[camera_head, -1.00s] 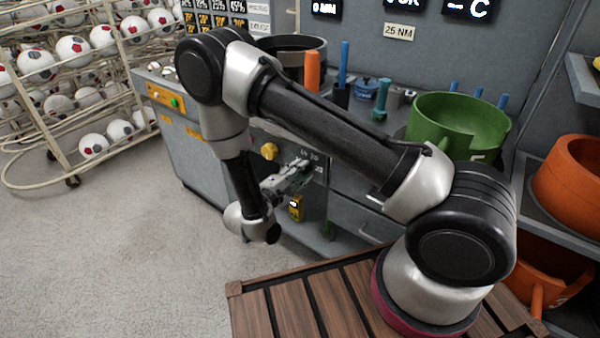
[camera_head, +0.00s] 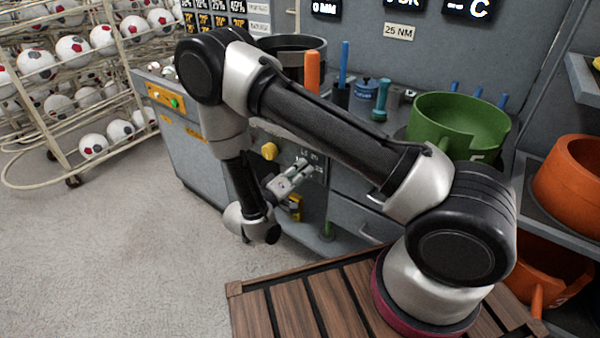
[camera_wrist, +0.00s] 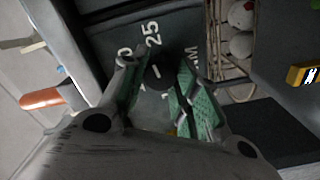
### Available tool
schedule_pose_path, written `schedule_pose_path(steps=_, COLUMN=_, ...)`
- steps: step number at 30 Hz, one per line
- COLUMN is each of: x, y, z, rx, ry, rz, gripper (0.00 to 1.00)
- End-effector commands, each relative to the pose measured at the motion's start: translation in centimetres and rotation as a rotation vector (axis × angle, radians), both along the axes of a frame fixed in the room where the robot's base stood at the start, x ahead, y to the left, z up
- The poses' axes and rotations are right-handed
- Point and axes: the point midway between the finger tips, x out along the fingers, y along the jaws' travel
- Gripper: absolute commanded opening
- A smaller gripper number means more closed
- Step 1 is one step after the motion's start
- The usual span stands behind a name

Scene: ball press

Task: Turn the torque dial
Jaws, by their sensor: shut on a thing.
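The torque dial (camera_wrist: 158,72) is a dark round knob on the grey machine's front panel, with white markings such as "25" and "NM" around it in the wrist view. My gripper (camera_wrist: 160,85) is shut on the dial, with a green-padded finger on each side of it. In the head view my gripper (camera_head: 305,168) reaches the front panel and hides the dial there. Some of the markings are covered by my fingers.
A yellow knob (camera_head: 269,151) sits on the panel just left of my gripper. A yellow device (camera_head: 295,207) is below it. A green ring-shaped holder (camera_head: 455,125) stands on the counter, and a ball rack (camera_head: 75,95) is at the left.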

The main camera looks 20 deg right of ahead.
Motion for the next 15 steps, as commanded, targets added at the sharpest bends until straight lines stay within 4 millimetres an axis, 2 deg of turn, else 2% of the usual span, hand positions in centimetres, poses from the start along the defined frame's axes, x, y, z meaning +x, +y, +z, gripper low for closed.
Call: schedule_pose_path(steps=15, x=-0.09, y=-0.01, z=-0.18, rx=0.098, ry=-0.127, rz=0.0, gripper=0.06)
